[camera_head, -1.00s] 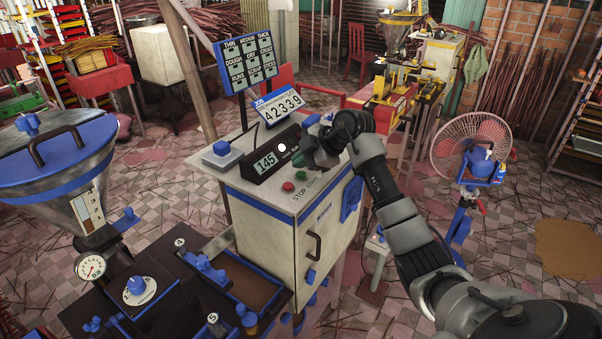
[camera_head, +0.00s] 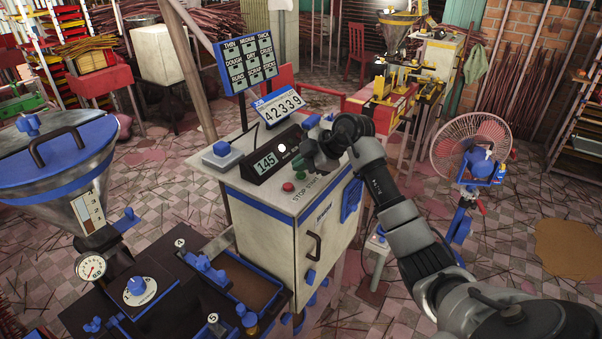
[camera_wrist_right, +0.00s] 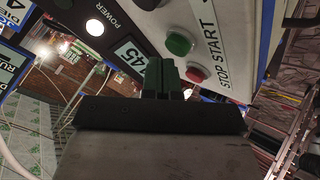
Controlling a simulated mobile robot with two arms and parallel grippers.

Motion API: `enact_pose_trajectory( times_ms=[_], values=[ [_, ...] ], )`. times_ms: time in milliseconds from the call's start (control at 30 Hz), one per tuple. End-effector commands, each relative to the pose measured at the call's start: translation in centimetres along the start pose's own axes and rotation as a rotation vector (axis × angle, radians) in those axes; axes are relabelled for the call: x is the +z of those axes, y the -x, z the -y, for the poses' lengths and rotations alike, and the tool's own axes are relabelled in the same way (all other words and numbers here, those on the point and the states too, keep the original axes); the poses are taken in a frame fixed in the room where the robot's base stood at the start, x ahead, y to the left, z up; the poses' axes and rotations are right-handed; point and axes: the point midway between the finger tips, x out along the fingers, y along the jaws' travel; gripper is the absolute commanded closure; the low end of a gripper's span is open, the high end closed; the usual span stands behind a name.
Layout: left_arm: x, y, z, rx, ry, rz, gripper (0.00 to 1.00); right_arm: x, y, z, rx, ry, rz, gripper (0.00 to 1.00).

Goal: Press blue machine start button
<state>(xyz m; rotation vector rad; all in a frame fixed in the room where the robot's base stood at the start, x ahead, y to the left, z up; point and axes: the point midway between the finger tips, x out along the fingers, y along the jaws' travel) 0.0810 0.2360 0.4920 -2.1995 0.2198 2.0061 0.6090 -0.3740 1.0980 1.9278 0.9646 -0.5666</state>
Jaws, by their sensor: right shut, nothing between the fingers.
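The blue-trimmed white machine cabinet (camera_head: 270,215) stands in the middle of the head view. On its top are a green button (camera_head: 301,175) by the START label and a red button (camera_head: 288,187) by the STOP label. The right wrist view shows the green button (camera_wrist_right: 179,42) just beyond my fingertips and the red button (camera_wrist_right: 196,73) beside them. My right gripper (camera_head: 308,163) is shut and empty, low over the panel near the green button; its fingers (camera_wrist_right: 163,78) are together. I see no clear contact with the button. My left gripper is not in view.
A black display box reading 145 (camera_head: 268,164) with a lit white lamp stands behind the buttons. A number sign (camera_head: 282,108) and a label board (camera_head: 246,62) rise behind it. A hopper (camera_head: 60,180) is at left, a red fan (camera_head: 472,147) at right.

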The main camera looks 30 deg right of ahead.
Motion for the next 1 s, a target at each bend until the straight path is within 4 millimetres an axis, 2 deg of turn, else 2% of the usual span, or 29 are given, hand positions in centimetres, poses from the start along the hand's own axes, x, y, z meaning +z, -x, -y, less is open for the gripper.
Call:
enact_pose_trajectory(
  times_ms=[1000],
  values=[
    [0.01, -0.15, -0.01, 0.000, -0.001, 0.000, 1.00, 0.42, -0.62, 0.45, -0.001, 0.000, 0.000, 1.00]
  ],
)
